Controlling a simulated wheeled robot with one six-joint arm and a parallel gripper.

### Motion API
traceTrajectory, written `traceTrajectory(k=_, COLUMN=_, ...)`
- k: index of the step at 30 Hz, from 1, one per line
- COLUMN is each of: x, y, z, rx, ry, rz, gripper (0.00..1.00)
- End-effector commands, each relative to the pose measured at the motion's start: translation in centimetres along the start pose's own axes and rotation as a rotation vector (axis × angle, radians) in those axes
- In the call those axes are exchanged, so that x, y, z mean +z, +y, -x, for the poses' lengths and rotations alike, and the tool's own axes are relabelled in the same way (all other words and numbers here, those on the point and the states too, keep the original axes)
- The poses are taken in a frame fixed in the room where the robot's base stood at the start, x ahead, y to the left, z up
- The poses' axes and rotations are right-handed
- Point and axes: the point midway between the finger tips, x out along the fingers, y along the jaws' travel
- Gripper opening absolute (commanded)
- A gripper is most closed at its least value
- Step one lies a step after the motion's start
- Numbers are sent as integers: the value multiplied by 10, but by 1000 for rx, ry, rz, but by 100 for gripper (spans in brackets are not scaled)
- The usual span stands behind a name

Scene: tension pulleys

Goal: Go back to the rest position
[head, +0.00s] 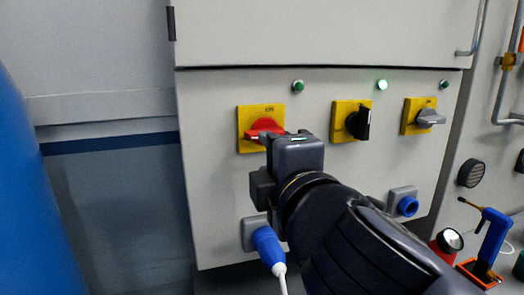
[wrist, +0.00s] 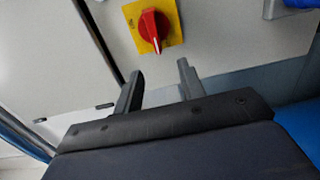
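My gripper (head: 284,138) is in front of the cabinet, close to the red rotary knob (head: 265,128) on its yellow plate (head: 246,140). It partly covers the knob's lower right side in the head view. In the wrist view my gripper (wrist: 160,70) has its two fingers spread apart with nothing between the tips. The red knob (wrist: 152,28) with a white mark on its handle shows beyond the fingertips, apart from them. My dark arm runs from the gripper to the lower right of the head view.
The grey cabinet (head: 215,190) also carries a black knob (head: 358,123), a grey knob (head: 430,118) and small indicator lamps above. A blue plug (head: 267,245) with a white cable sits below my gripper. A blue socket (head: 407,206) is right of my arm.

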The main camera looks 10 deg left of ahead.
Motion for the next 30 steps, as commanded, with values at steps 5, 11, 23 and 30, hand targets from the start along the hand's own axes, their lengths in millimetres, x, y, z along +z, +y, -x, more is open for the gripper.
traceTrajectory(k=5, x=0, y=0, z=8, rx=0, ry=0, rz=0, gripper=38)
traceTrajectory(k=11, x=0, y=0, z=9, rx=-1, ry=0, rz=0, gripper=38)
traceTrajectory(k=23, x=0, y=0, z=-14, rx=-3, ry=-2, rz=1, gripper=38)
traceTrajectory(k=30, x=0, y=0, z=-52, rx=-1, ry=0, rz=0, gripper=38)
